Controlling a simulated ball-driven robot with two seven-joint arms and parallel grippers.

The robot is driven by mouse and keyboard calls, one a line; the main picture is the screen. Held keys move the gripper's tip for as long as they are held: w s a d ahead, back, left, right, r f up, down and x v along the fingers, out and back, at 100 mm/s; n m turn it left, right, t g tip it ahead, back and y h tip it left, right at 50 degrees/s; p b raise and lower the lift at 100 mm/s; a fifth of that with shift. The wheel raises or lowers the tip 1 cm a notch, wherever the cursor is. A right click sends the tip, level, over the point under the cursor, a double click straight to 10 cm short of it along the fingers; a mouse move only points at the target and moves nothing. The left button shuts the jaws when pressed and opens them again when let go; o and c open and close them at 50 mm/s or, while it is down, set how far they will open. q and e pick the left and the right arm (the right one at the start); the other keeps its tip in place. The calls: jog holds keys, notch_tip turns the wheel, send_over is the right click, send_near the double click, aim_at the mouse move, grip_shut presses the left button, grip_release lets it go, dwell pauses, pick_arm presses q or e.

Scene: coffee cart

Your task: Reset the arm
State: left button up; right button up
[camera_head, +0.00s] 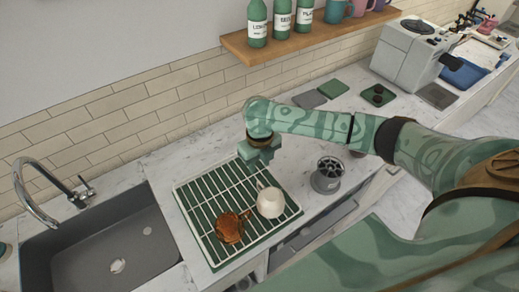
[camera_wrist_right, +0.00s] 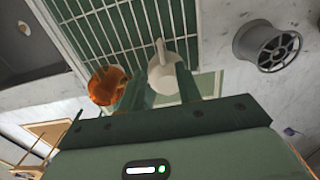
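My right arm reaches in from the right in the head view. Its green gripper (camera_head: 258,160) hangs over the back of the drying rack, above and behind the white cup. In the right wrist view the two fingers of this gripper (camera_wrist_right: 157,78) stand apart with nothing held between them. The white cup (camera_head: 270,202) is on the rack and also shows beyond the fingers in the wrist view (camera_wrist_right: 163,78). My left gripper is not in view.
An amber cup (camera_head: 230,228) lies on the wire rack (camera_head: 196,213). The sink (camera_head: 100,245) and faucet (camera_head: 30,200) are at left. A grey spool-like holder (camera_head: 327,176) stands right of the rack. A shelf (camera_head: 290,43) with bottles is above; a grey machine (camera_head: 405,55) stands farther right.

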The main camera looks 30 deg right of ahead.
notch_tip(320, 180, up, 5)
jog(key=shift+r, duration=0.1)
jog(key=s+a+f+m+t+y, duration=0.2)
jog(key=s+a+m+t, duration=0.4)
jog(key=a+m, duration=0.55)
jog(key=s+d+r+m+t+h, duration=0.1)
jog(key=s+d+r+m+h, duration=0.15)
jog(key=s+d+m, duration=0.5)
jog(key=s+d+r+m+h, duration=0.2)
jog(key=s+d+m+h, duration=0.2)
jog(key=d+m, duration=0.6)
jog(key=s+a+f+g+y+b, duration=0.1)
jog(key=s+a+f+b, duration=0.15)
jog(key=f, duration=1.05)
jog(key=s+a+f+m+g+y+b, duration=0.1)
jog(key=f+b, duration=0.3)
jog(key=f, duration=0.9)
jog(key=s+a+f+g+y+b, duration=0.1)
jog(key=f+b, duration=0.2)
jog(key=f, duration=1)
jog(key=s+f+m+g+y+b, duration=0.1)
jog(key=s+f+m+g+b, duration=0.2)
jog(key=s+f+b, duration=0.5)
jog(key=s+f, duration=1)
jog(key=f, duration=0.4)
jog(key=shift+s, duration=0.35)
